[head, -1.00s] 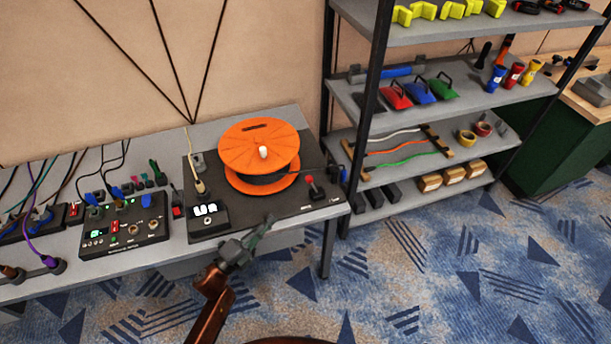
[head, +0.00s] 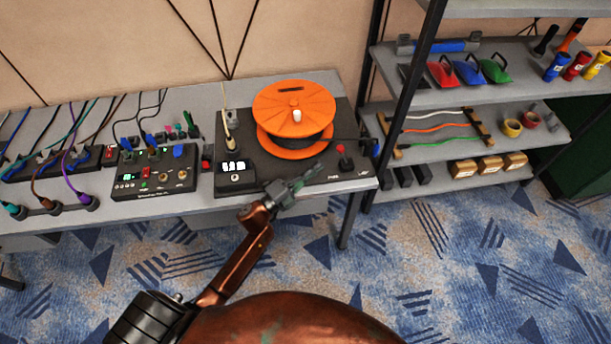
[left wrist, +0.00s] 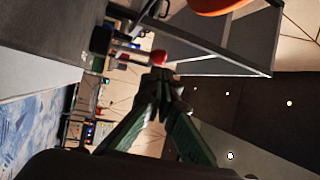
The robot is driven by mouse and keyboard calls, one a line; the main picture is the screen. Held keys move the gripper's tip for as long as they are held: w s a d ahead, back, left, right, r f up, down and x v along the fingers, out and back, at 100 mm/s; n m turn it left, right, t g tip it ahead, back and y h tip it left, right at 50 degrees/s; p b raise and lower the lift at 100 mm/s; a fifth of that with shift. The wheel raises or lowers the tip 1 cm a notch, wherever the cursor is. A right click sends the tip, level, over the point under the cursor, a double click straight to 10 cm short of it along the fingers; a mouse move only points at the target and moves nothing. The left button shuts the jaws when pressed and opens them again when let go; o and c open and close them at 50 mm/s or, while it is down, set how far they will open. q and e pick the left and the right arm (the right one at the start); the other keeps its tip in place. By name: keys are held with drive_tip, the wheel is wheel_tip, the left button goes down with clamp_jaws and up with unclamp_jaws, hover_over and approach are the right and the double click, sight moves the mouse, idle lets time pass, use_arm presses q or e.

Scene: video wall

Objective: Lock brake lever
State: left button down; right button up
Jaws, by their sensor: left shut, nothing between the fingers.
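The brake lever (head: 342,156) has a red knob on a short stem and stands at the right end of the black reel base, right of the orange cable reel (head: 295,108). My left gripper (head: 318,172) is shut and empty, a little left of the lever and in front of the reel, near the table's front edge. In the left wrist view the lever's red knob (left wrist: 158,57) shows just beyond the shut fingertips (left wrist: 157,76). I cannot tell whether they touch it. My right gripper is out of view.
A black control box (head: 155,170) with knobs and cables stands on the table (head: 190,208) to the left. A shelf rack (head: 440,150) with coloured tools, tape rolls and boxes stands close to the right. The patterned carpet in front is clear.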

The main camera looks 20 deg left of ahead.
sight(344, 156)
use_arm(q)
drive_tip(key=x, duration=0.6)
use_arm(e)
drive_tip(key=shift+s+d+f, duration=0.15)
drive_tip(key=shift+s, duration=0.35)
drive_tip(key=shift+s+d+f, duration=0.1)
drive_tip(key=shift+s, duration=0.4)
use_arm(q)
drive_tip(key=shift+d, duration=0.1)
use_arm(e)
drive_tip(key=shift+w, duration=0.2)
